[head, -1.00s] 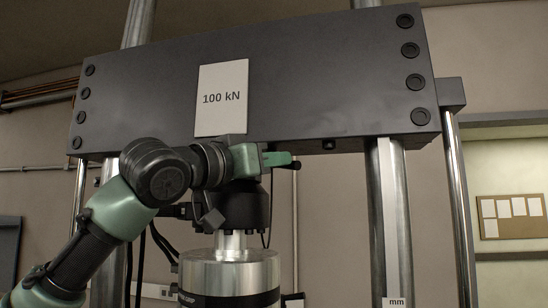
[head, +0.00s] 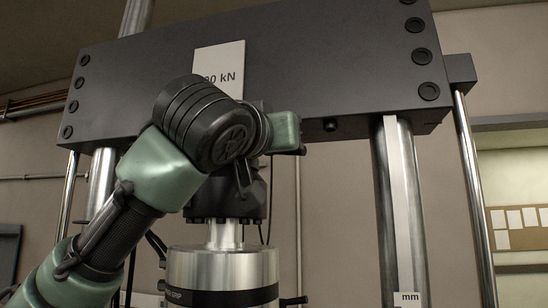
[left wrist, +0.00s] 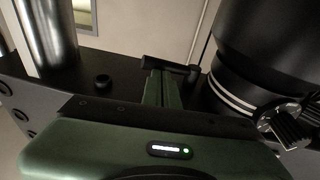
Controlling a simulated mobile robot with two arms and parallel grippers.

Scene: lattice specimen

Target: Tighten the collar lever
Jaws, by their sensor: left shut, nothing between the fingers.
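My left gripper (head: 290,132) reaches in from the left, in front of the dark crosshead's lower edge. In the left wrist view its green fingers (left wrist: 161,90) are together and empty. The black lever (left wrist: 172,65) crosses just beyond the fingertips; I cannot tell whether they touch. Its dark end (head: 303,150) seems to show right of the gripper in the head view. The black collar (head: 236,203) sits above the silver cylinder, partly hidden by my arm. In the wrist view a large black round body with pale rings (left wrist: 233,92) stands right of the fingers. My right gripper is not in view.
The crosshead (head: 340,70) spans above, with a partly covered "100 kN" sign (head: 219,65). A column (head: 405,210) with a scale strip stands right. A knob (left wrist: 287,125) is close right of the gripper in the wrist view. Space between the collar and right column looks clear.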

